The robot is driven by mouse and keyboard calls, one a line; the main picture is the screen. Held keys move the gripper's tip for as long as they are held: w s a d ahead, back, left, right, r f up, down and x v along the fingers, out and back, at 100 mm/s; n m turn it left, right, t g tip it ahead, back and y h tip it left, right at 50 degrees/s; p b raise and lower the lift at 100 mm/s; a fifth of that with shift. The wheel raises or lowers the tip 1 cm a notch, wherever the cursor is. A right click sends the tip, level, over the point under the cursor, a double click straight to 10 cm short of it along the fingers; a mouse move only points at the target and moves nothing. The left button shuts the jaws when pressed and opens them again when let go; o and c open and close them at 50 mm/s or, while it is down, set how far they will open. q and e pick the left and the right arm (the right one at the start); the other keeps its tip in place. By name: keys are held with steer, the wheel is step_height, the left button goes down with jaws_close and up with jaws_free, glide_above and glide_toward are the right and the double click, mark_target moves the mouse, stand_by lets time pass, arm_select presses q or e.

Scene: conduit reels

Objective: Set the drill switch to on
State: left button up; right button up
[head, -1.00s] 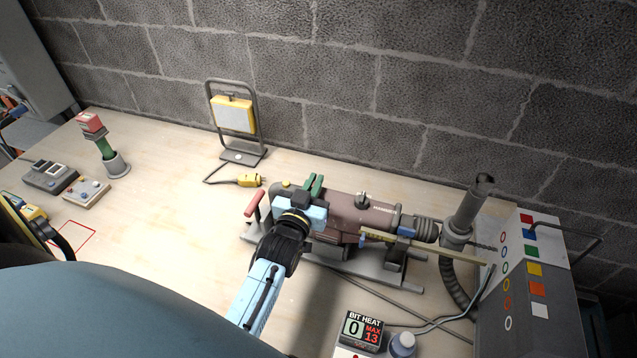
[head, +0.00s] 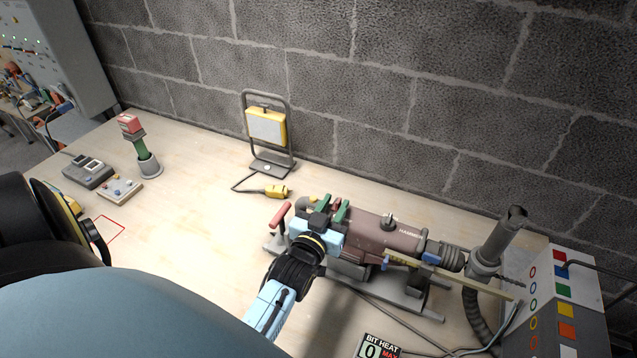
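The drill (head: 385,236) is a brown-maroon machine lying on a grey stand on the bench, its nose toward the right. My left gripper (head: 331,212) is at the drill's rear end, over its upper side. Small green and red parts (head: 341,208) show right at the gripper; I cannot tell which belong to the switch. The gripper's body hides much of the drill's rear, and its finger gap is not clear. A red handle (head: 280,215) stands just left of the gripper. My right gripper is not in view.
A "BIT HEAT" display (head: 378,347) reading 0 is at the bottom edge. A grey box with coloured squares (head: 560,300) stands right. A yellow work lamp (head: 267,127) stands by the wall. A yellow plug (head: 276,191) lies near the drill.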

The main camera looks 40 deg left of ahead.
arm_select(q)
steer(key=v, duration=1.1)
steer(key=shift+b, duration=0.45)
steer(key=shift+s, duration=0.1)
